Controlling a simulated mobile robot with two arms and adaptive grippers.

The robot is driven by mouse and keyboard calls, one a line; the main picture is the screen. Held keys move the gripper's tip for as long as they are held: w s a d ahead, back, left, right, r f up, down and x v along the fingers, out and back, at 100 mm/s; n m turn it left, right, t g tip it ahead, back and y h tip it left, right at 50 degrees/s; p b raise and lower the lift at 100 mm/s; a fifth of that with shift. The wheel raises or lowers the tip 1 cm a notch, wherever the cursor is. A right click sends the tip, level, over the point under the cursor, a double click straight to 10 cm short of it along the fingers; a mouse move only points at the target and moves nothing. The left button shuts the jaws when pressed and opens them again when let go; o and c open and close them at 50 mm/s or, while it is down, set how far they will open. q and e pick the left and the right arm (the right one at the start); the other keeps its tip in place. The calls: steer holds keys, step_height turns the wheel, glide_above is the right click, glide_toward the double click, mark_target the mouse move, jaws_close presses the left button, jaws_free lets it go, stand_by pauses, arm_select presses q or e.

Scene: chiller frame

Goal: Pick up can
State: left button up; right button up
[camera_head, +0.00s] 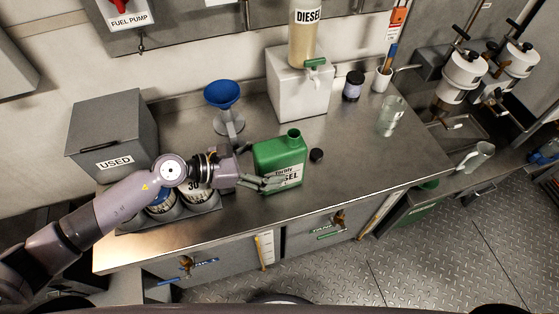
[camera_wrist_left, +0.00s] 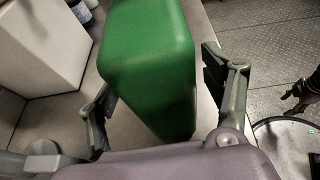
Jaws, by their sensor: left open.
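The green can (camera_head: 278,157), labelled diesel, stands upright on the steel counter with its spout at the top. It also shows large in the left wrist view (camera_wrist_left: 146,50). My left gripper (camera_head: 270,181) is open at the can's lower front left. In the left wrist view its two fingers are on either side of the can, with gaps visible, so it is not clamped. A dark gripper-like shape (camera_wrist_left: 300,96) at the right edge of the wrist view seems to be my right gripper; its jaw state is unclear.
A black cap (camera_head: 316,154) lies right of the can. A blue funnel (camera_head: 222,94) on a stand and a white diesel dispenser (camera_head: 298,92) stand behind. A grey USED bin (camera_head: 112,135) is left. A clear jug (camera_head: 391,116) stands right. The counter's front right is free.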

arm_select(q)
steer(key=shift+x, duration=1.2)
steer(key=shift+c, duration=0.5)
steer(key=c, duration=1.6)
steer(key=shift+r, duration=0.15)
jaws_close()
